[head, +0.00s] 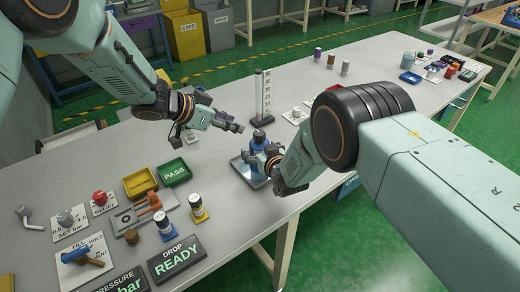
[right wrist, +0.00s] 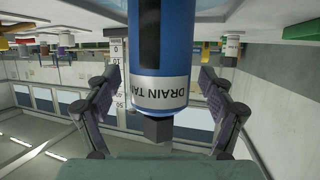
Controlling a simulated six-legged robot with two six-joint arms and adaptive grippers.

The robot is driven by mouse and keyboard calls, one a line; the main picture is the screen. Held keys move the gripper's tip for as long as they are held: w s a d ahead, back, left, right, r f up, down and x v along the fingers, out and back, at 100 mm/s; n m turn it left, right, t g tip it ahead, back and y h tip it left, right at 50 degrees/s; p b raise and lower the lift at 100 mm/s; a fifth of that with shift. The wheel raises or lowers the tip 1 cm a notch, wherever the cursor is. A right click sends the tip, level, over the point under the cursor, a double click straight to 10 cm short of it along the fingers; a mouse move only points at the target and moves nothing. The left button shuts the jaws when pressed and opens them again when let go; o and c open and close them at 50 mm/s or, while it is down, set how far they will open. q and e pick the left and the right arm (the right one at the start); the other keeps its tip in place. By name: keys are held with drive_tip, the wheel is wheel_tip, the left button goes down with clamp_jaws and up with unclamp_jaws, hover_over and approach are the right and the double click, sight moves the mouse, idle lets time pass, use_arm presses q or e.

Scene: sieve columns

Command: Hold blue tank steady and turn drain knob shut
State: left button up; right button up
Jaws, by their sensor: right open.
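The blue tank (head: 258,143) stands upright in a metal tray (head: 240,167) near the table's front edge, partly hidden by my right gripper (head: 270,163). The right wrist view is upside down. There the blue tank (right wrist: 160,50) with its DRAIN TANK label lies between the two fingers of my right gripper (right wrist: 160,84), which are apart with a gap on both sides. A dark faceted knob (right wrist: 158,131) sits on the tank's top end; it also shows in the head view (head: 258,133). My left gripper (head: 238,127) hovers left of and slightly above the tank; its finger opening is unclear.
A clear graduated column (head: 262,97) stands behind the tank. A green PASS tray (head: 174,171), a yellow tray (head: 140,182) and two small bottles (head: 197,206) (head: 164,223) are at left. A READY sign (head: 177,259) is at front.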

drive_tip(key=shift+w, duration=0.2)
drive_tip(key=shift+c, duration=0.3)
drive_tip(key=c, duration=1.6)
